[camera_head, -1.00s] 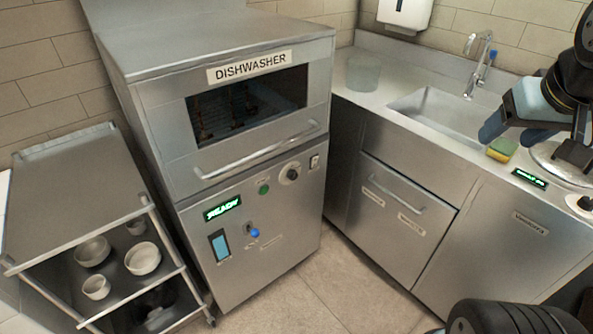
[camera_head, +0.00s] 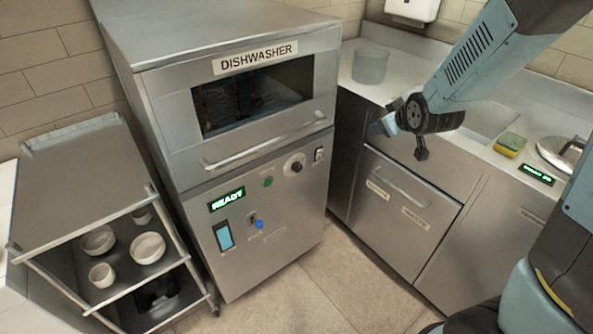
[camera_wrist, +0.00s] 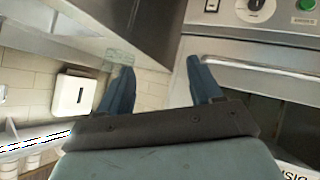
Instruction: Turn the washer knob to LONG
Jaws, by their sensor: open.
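The dishwasher (camera_head: 165,130) stands in the middle of the head view, its display lit READY. Its dial knob (camera_head: 297,167) is on the right of the front panel, below the door handle. The dial lettering is too small to read. The knob also shows at the top right of the wrist view (camera_wrist: 256,5), cut by the edge, in an upside-down picture. My gripper (camera_head: 376,128) is right of the dishwasher, in front of the counter, apart from the knob. In the wrist view my gripper (camera_wrist: 162,75) has its two blue fingers apart with nothing between them.
A green button (camera_head: 268,181), a rocker switch (camera_head: 319,154) and a blue-tipped key switch (camera_head: 258,224) sit near the knob. The door handle (camera_head: 265,143) sticks out above. A clear container (camera_head: 370,66) and a sponge (camera_head: 511,143) are on the counter. A cart (camera_head: 75,185) with bowls stands left.

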